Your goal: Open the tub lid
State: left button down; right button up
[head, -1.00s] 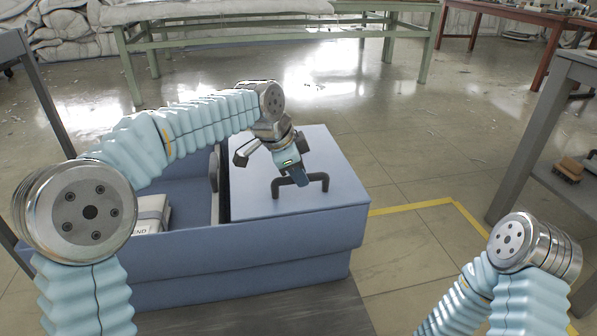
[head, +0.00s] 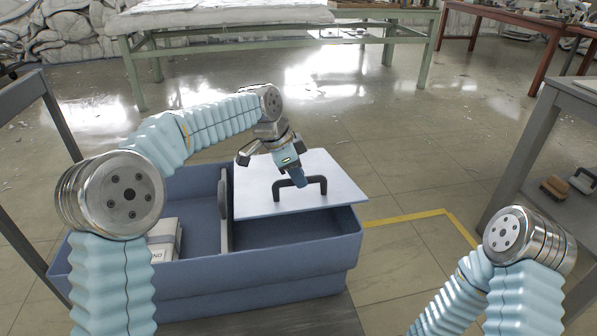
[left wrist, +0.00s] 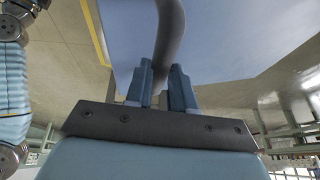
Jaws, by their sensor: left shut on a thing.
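A dark bar handle (head: 315,181) is fixed on the lid. My left gripper (head: 299,182) is shut on the handle. In the left wrist view the handle (left wrist: 170,40) runs between the two blue fingers (left wrist: 162,88). My right gripper is not in view; only my right arm shows at the lower right.
A white labelled package (head: 165,238) lies in the left compartment. A dark grey table (head: 535,130) stands at the right, with brushes on its lower shelf. A green table (head: 280,25) stands at the back. The floor behind the tub is clear.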

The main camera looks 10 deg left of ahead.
pick_arm(q)
jog(key=w+a+r+p, duration=0.3)
jog(key=w+r+p, duration=0.3)
jog(key=w+r, duration=0.2)
jog(key=shift+r, duration=1.4)
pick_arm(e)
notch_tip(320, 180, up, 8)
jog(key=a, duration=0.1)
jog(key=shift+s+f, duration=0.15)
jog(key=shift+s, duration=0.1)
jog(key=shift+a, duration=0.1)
pick_arm(q)
jog(key=c, duration=1.4)
grip_release()
jog(key=shift+o, duration=1.4)
jog(key=shift+w+f, duration=0.1)
jog(key=shift+f, duration=0.05)
jog(key=shift+o, duration=0.8)
jog(key=shift+d, duration=0.1)
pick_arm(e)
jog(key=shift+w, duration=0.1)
